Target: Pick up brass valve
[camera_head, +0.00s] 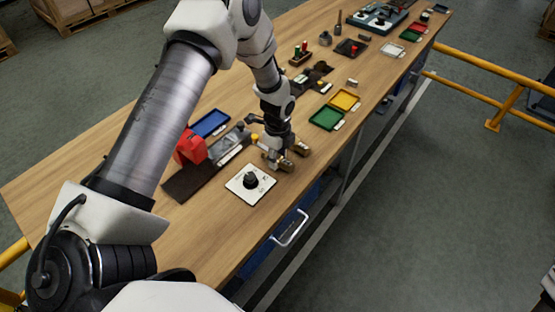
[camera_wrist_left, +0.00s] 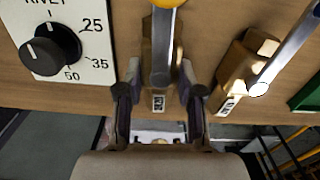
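A brass valve (camera_wrist_left: 152,50) with a grey lever stands on the wooden bench, with a round yellow part at the top edge of the left wrist view. My left gripper (camera_wrist_left: 160,75) is open, with one finger on each side of this valve's near part; I cannot tell whether the fingers touch it. A second brass valve (camera_wrist_left: 236,68) with a grey lever is to the right, outside the fingers. In the head view my left gripper (camera_head: 280,160) is low over the bench, partly hiding the valves; one brass valve (camera_head: 301,149) shows at its right. My right gripper is not in view.
A white plate with a black dial (camera_head: 250,182) lies just left of the valves. A red object (camera_head: 190,147), a blue tray (camera_head: 210,123) and a green tray (camera_head: 326,118) are nearby. The bench front edge is close, with bare wood at the lower left.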

